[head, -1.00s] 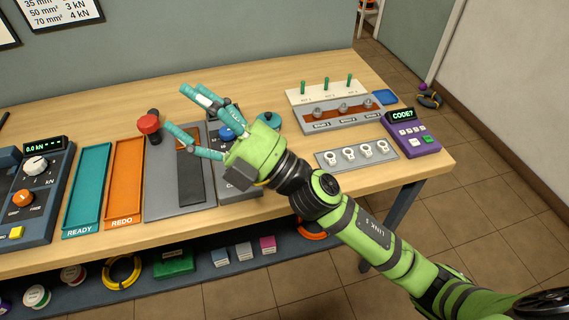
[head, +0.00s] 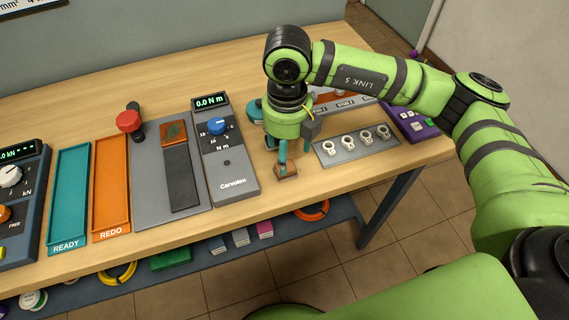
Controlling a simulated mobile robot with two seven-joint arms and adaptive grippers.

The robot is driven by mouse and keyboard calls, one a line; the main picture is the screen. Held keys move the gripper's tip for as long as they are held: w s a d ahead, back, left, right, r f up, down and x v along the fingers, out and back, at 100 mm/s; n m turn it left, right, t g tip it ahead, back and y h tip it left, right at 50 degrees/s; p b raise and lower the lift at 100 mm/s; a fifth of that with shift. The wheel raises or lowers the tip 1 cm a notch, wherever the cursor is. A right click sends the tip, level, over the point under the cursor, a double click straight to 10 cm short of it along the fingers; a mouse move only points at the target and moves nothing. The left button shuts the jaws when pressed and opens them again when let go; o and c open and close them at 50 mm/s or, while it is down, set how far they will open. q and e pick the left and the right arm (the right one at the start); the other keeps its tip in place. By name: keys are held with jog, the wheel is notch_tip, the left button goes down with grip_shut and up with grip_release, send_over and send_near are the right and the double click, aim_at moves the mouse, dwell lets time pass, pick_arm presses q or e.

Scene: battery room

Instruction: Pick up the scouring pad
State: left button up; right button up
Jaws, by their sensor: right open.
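A small brown block (head: 286,172), which looks like the scouring pad, lies on the wooden table near its front edge, right of the Carvolen torque meter. My right gripper (head: 281,162) points straight down over it, teal fingers at or just above the block. The jaws are open. One finger shows in front of the block; the other is partly hidden, so I cannot tell whether they touch it. My left gripper is not in view.
The torque meter (head: 226,160) stands close left of the gripper. A grey plate with several ring lugs (head: 356,145) lies close right. Farther left are a grey fixture (head: 148,190), the orange REDO tray (head: 111,228) and the teal READY tray (head: 66,235). Bare table lies in front of the lugs.

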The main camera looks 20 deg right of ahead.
notch_tip(320, 180, down, 5)
jog(key=shift+w+a+r+p, duration=0.1)
jog(key=shift+r+p, duration=0.1)
jog(key=shift+p, duration=0.65)
jog(key=shift+f, duration=0.3)
jog(key=c, duration=1.1)
